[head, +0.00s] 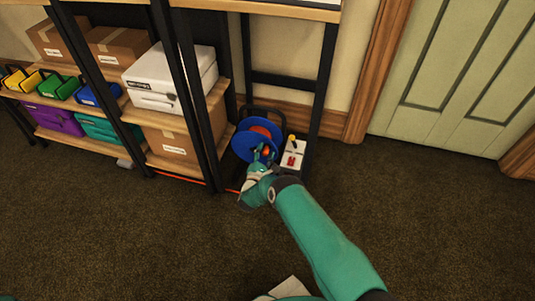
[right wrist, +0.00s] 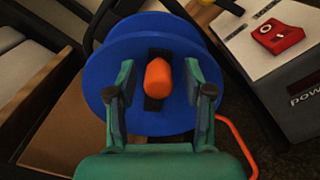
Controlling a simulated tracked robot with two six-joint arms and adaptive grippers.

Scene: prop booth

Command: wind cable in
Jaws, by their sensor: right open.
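A blue cable reel (head: 250,145) with an orange-red centre stands on the floor at the foot of the shelf unit in the head view. In the right wrist view the blue reel (right wrist: 150,50) fills the middle, and an orange knob (right wrist: 158,78) stands out from it. My right gripper (head: 262,158) is at the reel's front. Its open fingers (right wrist: 160,95) lie on either side of the knob, apart from it. Orange cable (right wrist: 240,145) shows beside the reel, and an orange line (head: 180,177) runs along the floor under the shelf. My left gripper is not in view.
A pale box with a red switch (head: 292,155) stands just right of the reel; it also shows in the right wrist view (right wrist: 270,50). Black shelf posts (head: 188,80) and cardboard boxes (head: 165,132) are to the left. Open carpet (head: 430,220) lies right.

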